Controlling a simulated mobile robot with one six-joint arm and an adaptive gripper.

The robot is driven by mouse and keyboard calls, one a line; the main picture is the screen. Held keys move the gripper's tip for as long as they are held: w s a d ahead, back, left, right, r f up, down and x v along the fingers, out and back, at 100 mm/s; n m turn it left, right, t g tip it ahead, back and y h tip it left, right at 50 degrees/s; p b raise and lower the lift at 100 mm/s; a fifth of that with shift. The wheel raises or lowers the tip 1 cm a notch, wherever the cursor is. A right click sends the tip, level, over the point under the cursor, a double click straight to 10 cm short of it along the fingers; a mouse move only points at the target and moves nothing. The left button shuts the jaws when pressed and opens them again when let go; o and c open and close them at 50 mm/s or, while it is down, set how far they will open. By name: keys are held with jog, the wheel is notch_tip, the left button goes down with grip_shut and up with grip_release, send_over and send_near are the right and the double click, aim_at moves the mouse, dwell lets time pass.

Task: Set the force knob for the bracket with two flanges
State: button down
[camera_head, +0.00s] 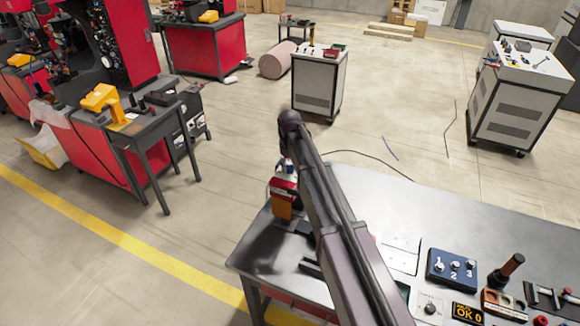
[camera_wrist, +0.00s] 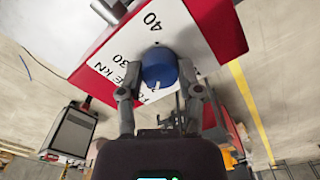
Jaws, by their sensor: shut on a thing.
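The blue force knob (camera_wrist: 158,68) sits on a white panel (camera_wrist: 120,52) marked with 30, 40 and a partly covered "FORCE kN". My gripper (camera_wrist: 160,85) is shut on the knob, one finger on each side. A short white mark shows on the knob's near side, away from the 40. In the head view, the red and white unit with the panel (camera_head: 284,187) stands at the far left end of the steel bench, partly behind my arm. I cannot make out the bracket with two flanges for certain.
The steel bench (camera_head: 290,245) carries a blue box with 1, 2, 3 switches (camera_head: 452,268), an "OK 0" display (camera_head: 467,312) and dark parts (camera_head: 543,296) at the right. White cabinets (camera_head: 318,85) and red machines stand behind, with open floor between.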

jog(key=shift+s, duration=0.15)
jog(key=shift+c, duration=1.4)
grip_release()
jog(key=shift+m, duration=0.3)
